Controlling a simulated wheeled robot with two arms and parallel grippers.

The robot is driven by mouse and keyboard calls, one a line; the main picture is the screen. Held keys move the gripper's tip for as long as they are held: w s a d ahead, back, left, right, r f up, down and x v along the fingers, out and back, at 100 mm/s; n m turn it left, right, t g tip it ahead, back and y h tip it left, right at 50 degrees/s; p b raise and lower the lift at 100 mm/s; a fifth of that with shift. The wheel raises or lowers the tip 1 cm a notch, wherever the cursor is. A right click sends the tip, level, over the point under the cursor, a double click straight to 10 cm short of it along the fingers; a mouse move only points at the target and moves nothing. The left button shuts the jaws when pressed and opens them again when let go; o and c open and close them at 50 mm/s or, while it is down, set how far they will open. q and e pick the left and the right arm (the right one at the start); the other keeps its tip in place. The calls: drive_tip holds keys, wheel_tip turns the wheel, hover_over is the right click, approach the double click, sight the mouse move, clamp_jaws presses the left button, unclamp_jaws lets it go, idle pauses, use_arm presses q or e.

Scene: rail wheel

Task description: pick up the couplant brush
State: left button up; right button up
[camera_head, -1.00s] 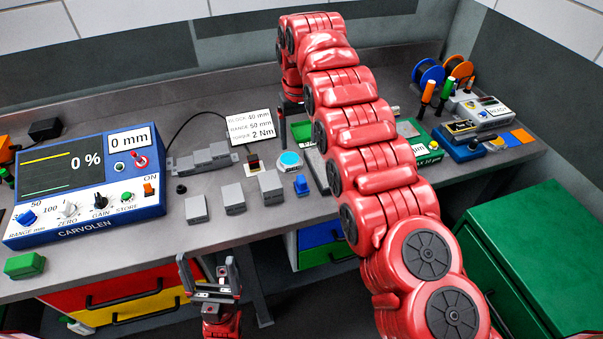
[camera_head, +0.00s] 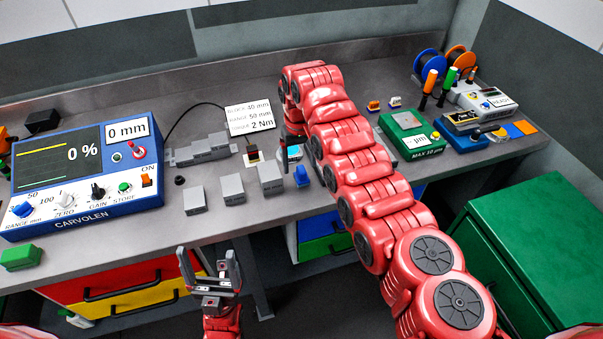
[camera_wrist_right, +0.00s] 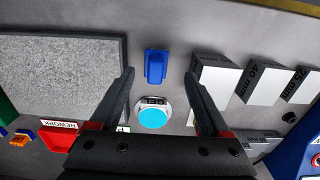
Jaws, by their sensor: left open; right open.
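A small blue ridged piece (camera_wrist_right: 156,66) lies on the bench in the right wrist view; in the head view the same blue piece (camera_head: 301,176) shows near the front edge. I cannot tell for certain whether it is the couplant brush. Next to it is a round pot with a cyan top (camera_wrist_right: 153,118), partly hidden in the head view (camera_head: 294,153). My right gripper (camera_wrist_right: 160,84) is open and points down over the bench, with the pot and blue piece between its fingers in its wrist view. My left gripper (camera_head: 210,262) is open and empty before the bench's front edge.
Grey step blocks (camera_head: 231,189) stand left of the pot. A blue gauge unit (camera_head: 84,175) fills the bench's left. A green box (camera_head: 409,135) and a holder with handled tools (camera_head: 431,88) are at right. A grey slab (camera_wrist_right: 60,75) lies beside the right gripper.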

sight(301, 169)
drive_tip(key=f, duration=0.2)
drive_tip(key=f+p, duration=0.1)
drive_tip(key=shift+w+d+f, duration=0.2)
drive_tip(key=shift+f, duration=0.2)
drive_tip(key=shift+w+f, duration=0.1)
drive_tip(key=shift+f, duration=0.5)
clamp_jaws()
